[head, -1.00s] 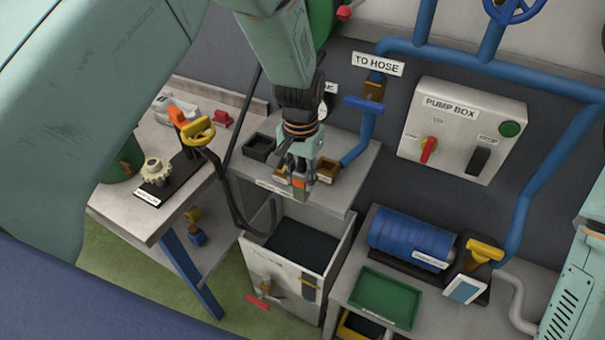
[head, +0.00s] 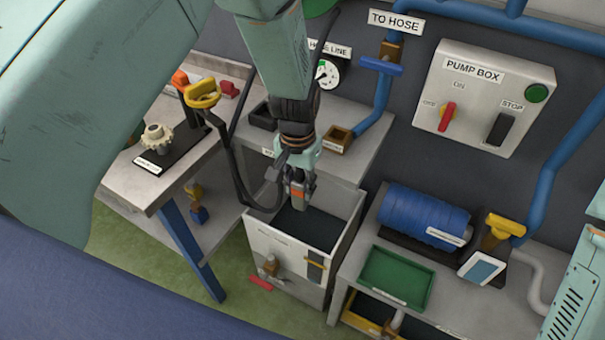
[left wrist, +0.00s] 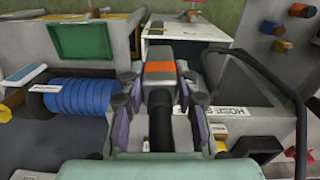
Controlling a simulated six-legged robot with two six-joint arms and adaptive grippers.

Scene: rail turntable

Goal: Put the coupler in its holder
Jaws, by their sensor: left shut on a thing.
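The coupler (head: 298,193) is a grey block with an orange band. My left gripper (head: 297,180) is shut on it and holds it pointing down, over the open top of the grey bin (head: 272,243). In the left wrist view the coupler (left wrist: 158,72) sits between the two fingers, with a black cylindrical part (left wrist: 160,125) behind it. On the shelf (head: 360,150) behind are a black open box (head: 264,115) and a small wooden open box (head: 338,140). A partly hidden label there begins with HOSE in the wrist view. I cannot tell which is the holder. My right gripper is out of view.
A black hose (head: 232,165) loops beside the bin's left edge. A bench with a gear (head: 155,139) and yellow handle (head: 202,93) is at left. A green tray (head: 395,279) and blue roll (head: 424,216) stand at right. The pump box (head: 483,95) is on the wall.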

